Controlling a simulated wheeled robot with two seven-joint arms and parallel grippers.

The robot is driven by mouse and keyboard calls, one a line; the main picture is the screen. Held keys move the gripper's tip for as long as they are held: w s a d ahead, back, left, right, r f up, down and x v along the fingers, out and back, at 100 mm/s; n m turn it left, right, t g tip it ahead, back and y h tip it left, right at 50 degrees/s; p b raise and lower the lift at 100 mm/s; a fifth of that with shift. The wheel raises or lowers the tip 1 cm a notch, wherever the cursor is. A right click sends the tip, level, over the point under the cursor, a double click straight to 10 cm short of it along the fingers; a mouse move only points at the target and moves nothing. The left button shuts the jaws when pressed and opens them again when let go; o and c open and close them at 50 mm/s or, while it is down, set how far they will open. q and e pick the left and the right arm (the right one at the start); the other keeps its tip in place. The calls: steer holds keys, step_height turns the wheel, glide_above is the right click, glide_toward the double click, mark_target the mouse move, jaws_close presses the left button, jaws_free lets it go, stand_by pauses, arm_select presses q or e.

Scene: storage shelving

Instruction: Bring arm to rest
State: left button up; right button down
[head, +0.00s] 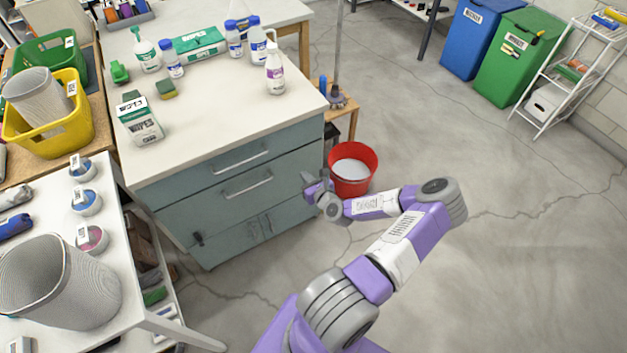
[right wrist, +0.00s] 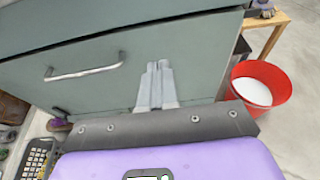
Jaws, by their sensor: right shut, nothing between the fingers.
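My right gripper (head: 311,184) is at the end of my purple and white right arm, in front of the grey-green cabinet's drawers and left of the red bucket. In the right wrist view its two fingers (right wrist: 157,84) lie side by side, shut and empty, in front of a drawer face. The arm is bent, with its elbow out to the right over the floor. My left gripper is not in view.
The cabinet (head: 225,212) carries bottles and wipes on its white top. A red bucket (head: 352,170) stands close beside the gripper; it also shows in the right wrist view (right wrist: 262,87). A white table (head: 125,268) is at lower left. Floor at right is open.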

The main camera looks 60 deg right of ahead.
steer(key=shift+v, duration=1.5)
steer(key=w+a+f+n+g+y+p, duration=0.15)
steer(key=a+n+y, duration=0.35)
steer(key=a, duration=0.5)
steer(key=w+a+f+n+g+y+b, duration=0.1)
steer(key=w+a+f+n+y, duration=0.15)
steer(key=a+n, duration=0.6)
steer(key=w+a+f+n+g+y+p, duration=0.1)
steer(key=w+a+f+n+y, duration=0.2)
steer(key=a, duration=0.8)
steer(key=s+a+r+n+g+p, duration=0.1)
steer(key=s+a+n+g, duration=0.7)
steer(key=n, duration=1.4)
steer(key=s+a+r, duration=0.1)
steer(key=s+a, duration=0.3)
steer(key=a, duration=0.1)
steer(key=shift+g, duration=0.35)
steer(key=shift+y, duration=0.25)
